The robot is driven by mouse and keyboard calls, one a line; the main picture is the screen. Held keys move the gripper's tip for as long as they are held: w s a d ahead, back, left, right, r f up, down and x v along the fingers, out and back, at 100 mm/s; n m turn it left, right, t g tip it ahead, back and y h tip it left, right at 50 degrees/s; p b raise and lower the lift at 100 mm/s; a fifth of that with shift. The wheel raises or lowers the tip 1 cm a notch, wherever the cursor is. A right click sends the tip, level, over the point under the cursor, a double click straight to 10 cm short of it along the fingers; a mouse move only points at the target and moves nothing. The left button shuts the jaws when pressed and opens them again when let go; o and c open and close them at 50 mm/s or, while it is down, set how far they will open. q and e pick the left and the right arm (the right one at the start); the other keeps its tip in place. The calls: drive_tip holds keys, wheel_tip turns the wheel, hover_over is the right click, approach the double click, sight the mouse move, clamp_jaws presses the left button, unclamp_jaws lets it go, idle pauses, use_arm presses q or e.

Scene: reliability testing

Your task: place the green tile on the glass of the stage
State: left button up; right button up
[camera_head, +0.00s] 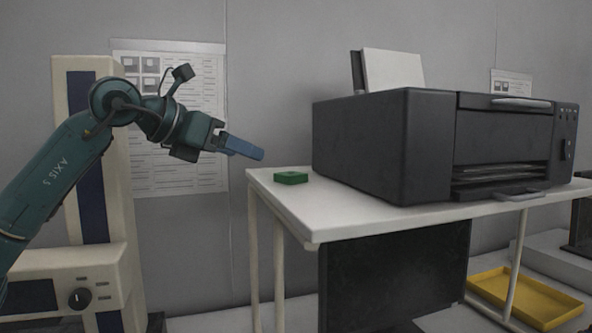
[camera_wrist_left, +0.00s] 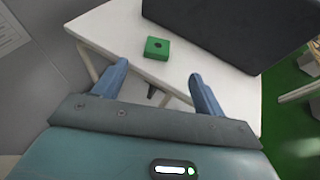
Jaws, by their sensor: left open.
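The green tile (camera_head: 291,178) lies flat on the left end of a white table (camera_head: 330,225), just left of a dark printer-like machine. In the left wrist view the green tile (camera_wrist_left: 157,48) is a small square block with a dark spot on top, ahead of the fingertips. My left gripper (camera_head: 262,154) hangs to the left of the tile and above table height. In the left wrist view its blue fingers (camera_wrist_left: 158,72) are spread with nothing between them. My right gripper is not in view. I cannot make out a stage with glass.
The dark machine (camera_head: 380,145) fills most of the table (camera_wrist_left: 120,35). A beige column device with a knob (camera_head: 80,298) stands at left, behind my arm. A yellow tray (camera_head: 525,298) lies low at right. The table's left corner around the tile is clear.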

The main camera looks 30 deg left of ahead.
use_arm(q)
approach(290, 173)
drive_tip(key=w+d, duration=0.1)
drive_tip(key=w, duration=0.1)
drive_tip(key=shift+f+p+x, duration=0.2)
drive_tip(key=shift+p+x, duration=0.2)
drive_tip(key=shift+x, duration=1.25)
drive_tip(key=shift+f+p+x, duration=0.2)
drive_tip(key=shift+p+x, duration=0.15)
drive_tip(key=shift+x, duration=1.25)
drive_tip(key=shift+s+a, duration=0.15)
drive_tip(key=c, duration=1.1)
